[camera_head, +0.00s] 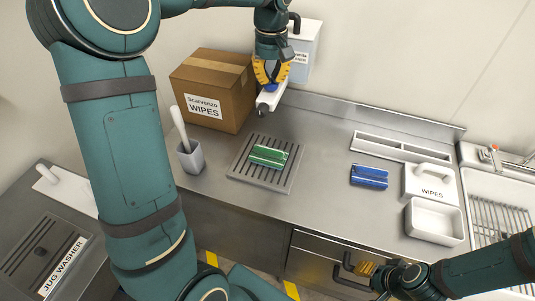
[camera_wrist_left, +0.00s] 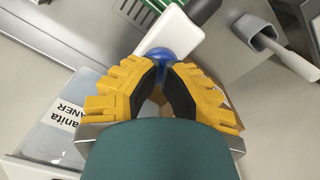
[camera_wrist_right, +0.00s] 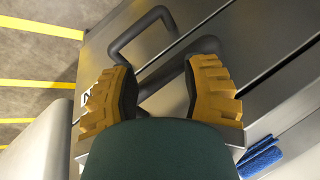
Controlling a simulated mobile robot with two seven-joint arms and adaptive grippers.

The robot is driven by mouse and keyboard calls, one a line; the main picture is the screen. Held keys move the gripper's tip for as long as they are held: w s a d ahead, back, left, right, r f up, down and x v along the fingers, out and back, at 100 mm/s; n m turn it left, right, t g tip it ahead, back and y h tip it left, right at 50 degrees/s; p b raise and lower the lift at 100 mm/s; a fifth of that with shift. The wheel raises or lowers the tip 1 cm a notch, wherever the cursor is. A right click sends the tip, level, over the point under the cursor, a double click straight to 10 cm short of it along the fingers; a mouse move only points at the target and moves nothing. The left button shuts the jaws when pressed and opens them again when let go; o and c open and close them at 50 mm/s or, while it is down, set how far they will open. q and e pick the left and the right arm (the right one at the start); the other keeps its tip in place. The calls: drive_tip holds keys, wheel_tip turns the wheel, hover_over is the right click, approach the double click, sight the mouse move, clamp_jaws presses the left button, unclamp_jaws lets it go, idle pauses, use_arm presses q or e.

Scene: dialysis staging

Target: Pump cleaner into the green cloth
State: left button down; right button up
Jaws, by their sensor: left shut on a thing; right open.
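The green cloth (camera_head: 268,156) lies on a slotted drain plate (camera_head: 238,171) set on the steel counter. My left gripper (camera_head: 272,76) is shut on the blue part of a white pump (camera_head: 272,98). The pump's dark tip points down, behind and above the cloth, apart from it. In the left wrist view the blue part (camera_wrist_left: 160,56) sits between the fingertips, with the white body (camera_wrist_left: 178,32) beyond it. Whether the pump joins the wall container is hidden. My right gripper (camera_head: 368,270) is open by the dark drawer handle (camera_wrist_right: 150,28), low at the counter's front.
A cardboard wipes box (camera_head: 215,88), a grey cup with a white-handled tool (camera_head: 190,160) and a white wall container (camera_head: 304,52) surround the left gripper. A blue cloth (camera_head: 370,176), white wipes container (camera_head: 430,184), white tray (camera_head: 435,222) and sink lie right.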

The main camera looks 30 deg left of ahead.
use_arm(q)
drive_tip(key=shift+f, duration=0.25)
drive_tip(key=shift+r, duration=0.2)
drive_tip(key=shift+r+p, duration=2.35)
drive_tip(key=shift+r, duration=0.2)
wheel_tip(320, 180, up, 6)
drive_tip(key=p, duration=0.5)
drive_tip(key=shift+p, duration=0.3)
